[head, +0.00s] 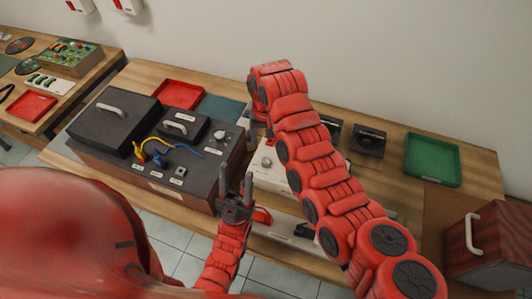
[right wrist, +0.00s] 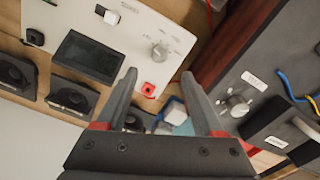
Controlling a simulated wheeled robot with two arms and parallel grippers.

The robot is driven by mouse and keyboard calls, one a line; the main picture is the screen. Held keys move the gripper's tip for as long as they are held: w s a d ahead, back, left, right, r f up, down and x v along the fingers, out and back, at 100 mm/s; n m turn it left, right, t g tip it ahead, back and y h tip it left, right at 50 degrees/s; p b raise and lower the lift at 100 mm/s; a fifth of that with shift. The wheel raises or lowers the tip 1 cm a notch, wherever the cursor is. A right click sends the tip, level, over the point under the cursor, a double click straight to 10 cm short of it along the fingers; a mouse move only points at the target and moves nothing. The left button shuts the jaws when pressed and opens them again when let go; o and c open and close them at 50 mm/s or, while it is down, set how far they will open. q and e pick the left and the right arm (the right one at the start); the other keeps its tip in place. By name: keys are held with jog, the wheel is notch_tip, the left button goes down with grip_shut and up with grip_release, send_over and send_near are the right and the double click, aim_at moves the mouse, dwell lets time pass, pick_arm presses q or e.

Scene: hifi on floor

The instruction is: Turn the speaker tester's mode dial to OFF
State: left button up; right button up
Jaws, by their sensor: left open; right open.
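The white panel device, which looks like the speaker tester (head: 279,178), sits mid-table in the head view, largely covered by my right arm. In the right wrist view its white face (right wrist: 120,30) shows a dark screen (right wrist: 88,56), a grey dial (right wrist: 160,51) and a red socket (right wrist: 148,89). The dial's label and setting are too small to read. My right gripper (right wrist: 160,78) is open, its fingertips apart on either side of the view below the dial, not touching it. My left gripper (head: 236,178) is open and empty near the table's front, beside the dark unit.
A dark wood-sided unit (head: 184,158) with black boxes, a knob (head: 220,136) and yellow and blue cables stands left of the tester. Small black speakers (head: 368,141) and a green tray (head: 432,159) are to the right. A red tray (head: 178,94) lies at the back.

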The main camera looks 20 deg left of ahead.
notch_tip(320, 180, up, 8)
dwell(0.6)
